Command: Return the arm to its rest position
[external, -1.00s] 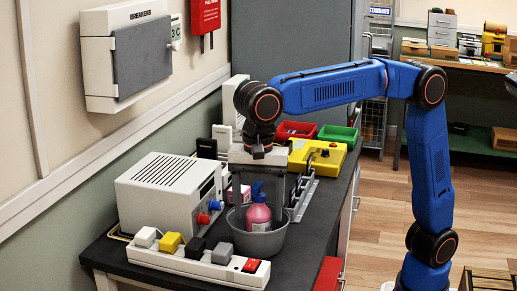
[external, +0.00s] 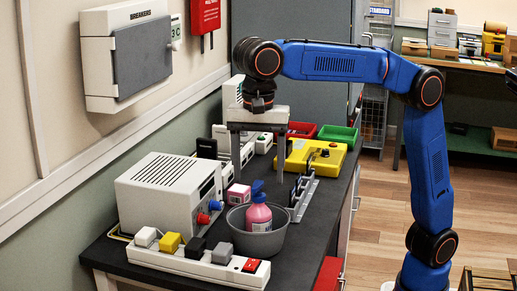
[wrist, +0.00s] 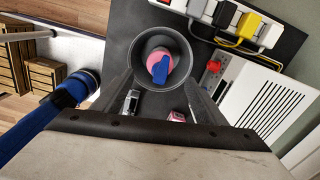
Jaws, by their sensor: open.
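My blue arm (external: 330,62) reaches from the right over the dark workbench (external: 308,236). My gripper (external: 258,175) points down with its two fingers apart, empty, above the bench behind the grey bowl (external: 272,240). The bowl holds a pink bottle with a blue top (external: 258,214). In the wrist view, my gripper (wrist: 165,85) has its fingers spread, with the bowl (wrist: 140,62) and the pink bottle (wrist: 150,68) seen below between and beyond them.
A white boxy device (external: 165,192) and a power strip (external: 195,262) with several plugs are at the left. A pink box (external: 239,194), a metal rack (external: 303,192), a yellow box (external: 317,157), and red (external: 300,129) and green (external: 338,134) bins stand on the bench.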

